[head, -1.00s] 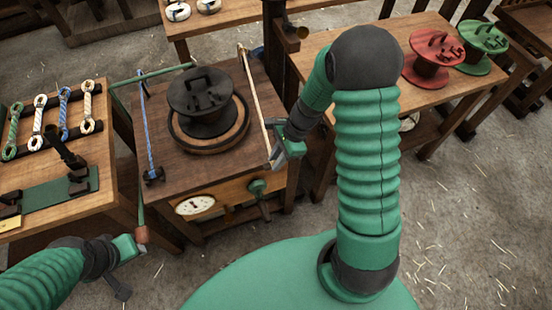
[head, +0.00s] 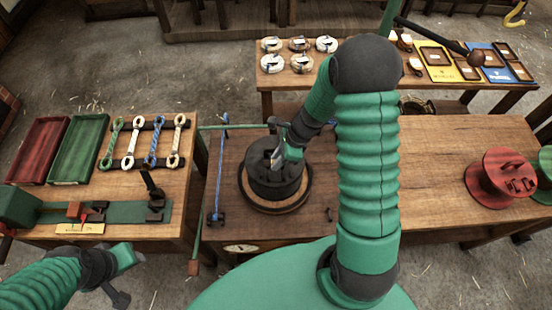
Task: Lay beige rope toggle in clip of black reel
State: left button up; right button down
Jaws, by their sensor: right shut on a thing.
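The black reel (head: 275,186) stands on a round wooden turntable on the middle bench. My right gripper (head: 277,152) is over the top of the reel and is shut on the beige rope toggle, which is too small and covered to make out clearly. The reel's clip is largely hidden by the gripper, so I cannot tell whether the toggle touches it. My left gripper (head: 128,268) hangs low at the left, in front of the left bench and away from the reel. Its jaws are not clear.
A blue rope (head: 221,170) is strung left of the reel. The left bench holds a rope rack (head: 146,127), a red tray (head: 37,150) and a green tray (head: 78,150). A red reel (head: 497,180) stands at the right. White coils (head: 300,62) lie on the back bench.

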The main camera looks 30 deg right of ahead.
jog(key=shift+d+f+b, duration=0.15)
jog(key=shift+f+b, duration=0.4)
jog(key=shift+f, duration=0.25)
jog(key=shift+d+f+b, duration=0.15)
jog(key=shift+f+b, duration=0.35)
jog(key=shift+f, duration=0.1)
jog(key=shift+d+f+b, duration=0.15)
jog(key=shift+f+b, duration=0.3)
jog(key=shift+f, duration=0.15)
jog(key=shift+a+f+b, duration=0.1)
jog(key=shift+f+b, duration=0.45)
jog(key=shift+f, duration=0.1)
jog(key=shift+a+f+b, duration=0.15)
jog(key=shift+f+b, duration=0.2)
jog(key=shift+f, duration=0.1)
jog(key=shift+f, duration=0.3)
jog(key=c, duration=1.2)
grip_release()
